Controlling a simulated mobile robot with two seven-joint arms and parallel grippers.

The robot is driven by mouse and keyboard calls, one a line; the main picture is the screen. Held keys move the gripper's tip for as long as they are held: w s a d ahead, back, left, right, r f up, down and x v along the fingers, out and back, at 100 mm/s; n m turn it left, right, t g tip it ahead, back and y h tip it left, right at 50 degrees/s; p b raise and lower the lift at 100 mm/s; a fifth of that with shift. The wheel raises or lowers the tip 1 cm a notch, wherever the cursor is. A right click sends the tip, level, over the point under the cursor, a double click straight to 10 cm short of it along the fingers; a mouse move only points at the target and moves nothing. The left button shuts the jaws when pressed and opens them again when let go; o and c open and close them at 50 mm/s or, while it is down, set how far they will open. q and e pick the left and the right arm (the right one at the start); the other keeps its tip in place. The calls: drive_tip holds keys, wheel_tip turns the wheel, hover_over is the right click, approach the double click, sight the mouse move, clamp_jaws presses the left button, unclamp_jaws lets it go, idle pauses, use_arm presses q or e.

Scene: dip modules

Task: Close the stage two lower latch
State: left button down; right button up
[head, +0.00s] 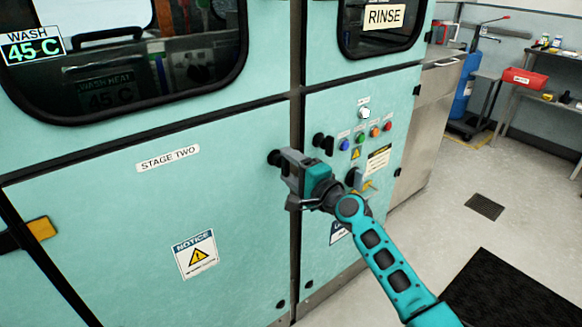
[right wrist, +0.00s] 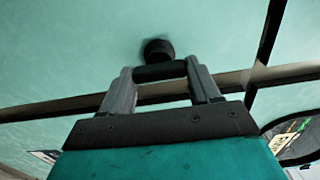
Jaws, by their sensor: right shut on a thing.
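The lower latch of the STAGE TWO panel is black. Its round base (head: 274,157) shows at the upper right corner of the teal panel (head: 110,215) in the head view, beside the vertical seam. In the right wrist view its dark bar (right wrist: 160,72) lies across between the two fingers, with the round base (right wrist: 158,49) just beyond. My right gripper (head: 287,163) is shut on the latch, and its fingers hide most of the bar in the head view. The exact angle of the bar is hard to tell. My left gripper is not in view.
Another black latch (head: 323,143) sits on the panel to the right, near several coloured buttons (head: 374,132). A STAGE TWO label (head: 168,158) and a notice sign (head: 195,254) are on the panel. Open floor with a dark mat (head: 510,290) lies at the right.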

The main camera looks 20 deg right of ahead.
idle(0.3)
drive_tip(key=o, duration=1.1)
drive_tip(key=shift+c, duration=0.2)
drive_tip(key=v, duration=1.3)
drive_tip(key=s+a+f+n+g+h+p, duration=0.1)
drive_tip(key=s+a+f+n+g+h, duration=0.1)
drive_tip(key=s+f+n, duration=0.6)
drive_tip(key=s+a+f+n+g+h+p, duration=0.1)
drive_tip(key=s+a+f+n+g, duration=0.3)
drive_tip(key=s+f+n, duration=0.4)
drive_tip(key=s+f+h, duration=0.1)
drive_tip(key=s+f, duration=0.2)
drive_tip(key=s, duration=0.1)
drive_tip(key=shift+f+n, duration=0.35)
drive_tip(key=shift+n, duration=0.05)
